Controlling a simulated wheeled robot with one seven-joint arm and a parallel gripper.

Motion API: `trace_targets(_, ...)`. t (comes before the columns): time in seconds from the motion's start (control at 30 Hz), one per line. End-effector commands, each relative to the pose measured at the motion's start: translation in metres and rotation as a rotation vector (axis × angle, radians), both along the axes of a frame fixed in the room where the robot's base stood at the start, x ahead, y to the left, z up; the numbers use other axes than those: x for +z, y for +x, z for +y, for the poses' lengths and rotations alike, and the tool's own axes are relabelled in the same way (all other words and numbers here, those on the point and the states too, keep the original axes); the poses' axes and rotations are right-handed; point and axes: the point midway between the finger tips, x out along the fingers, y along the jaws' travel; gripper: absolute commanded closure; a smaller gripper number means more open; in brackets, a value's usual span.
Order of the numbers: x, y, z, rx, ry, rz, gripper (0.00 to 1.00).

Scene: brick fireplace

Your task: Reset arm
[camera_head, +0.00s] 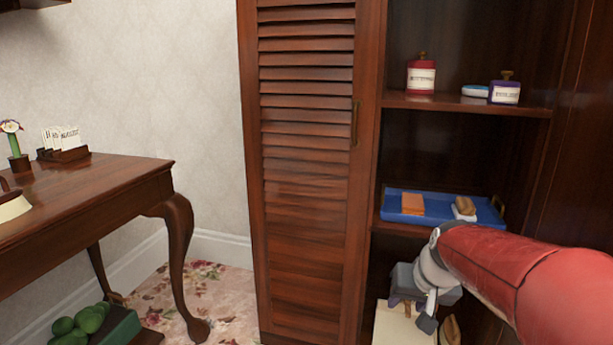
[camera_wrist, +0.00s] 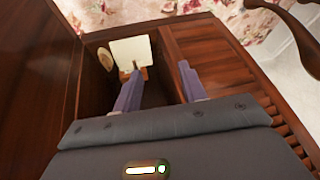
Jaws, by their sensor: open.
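My gripper (camera_head: 408,300) is low in front of the open cabinet's lower part, at the end of my red and white arm, below the blue tray. In the wrist view, its two purple-grey fingers (camera_wrist: 157,88) stand apart with nothing between them. Past the fingertips a pale square board (camera_wrist: 133,52) and a round wooden-looking thing (camera_wrist: 106,59) are in the lower compartment. The pale board also shows in the head view (camera_head: 398,328), partly hidden by my gripper.
A blue tray (camera_head: 388,214) with an orange item and a brush sits on the middle shelf. Two jars and a small dish stand on the upper shelf (camera_head: 450,104). A louvred door (camera_head: 305,170) is left of the opening. A wooden table (camera_head: 90,190) stands at left.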

Motion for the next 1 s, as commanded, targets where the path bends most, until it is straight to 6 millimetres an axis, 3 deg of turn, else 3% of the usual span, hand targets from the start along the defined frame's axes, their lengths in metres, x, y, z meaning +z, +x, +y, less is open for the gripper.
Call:
trace_targets(0.03,0.017,-0.025,0.010,0.019,-0.008,-0.012,0.58)
trace_targets(0.13,0.033,-0.073,0.025,0.049,-0.033,-0.020,0.58)
trace_targets(0.3,0.040,-0.144,0.039,0.083,-0.088,-0.034,0.58)
trace_targets(0.4,0.038,-0.173,0.042,0.092,-0.119,-0.040,0.58)
trace_targets(0.6,0.033,-0.197,0.043,0.096,-0.151,-0.045,0.58)
trace_targets(1.0,0.032,-0.198,0.043,0.096,-0.152,-0.044,0.64)
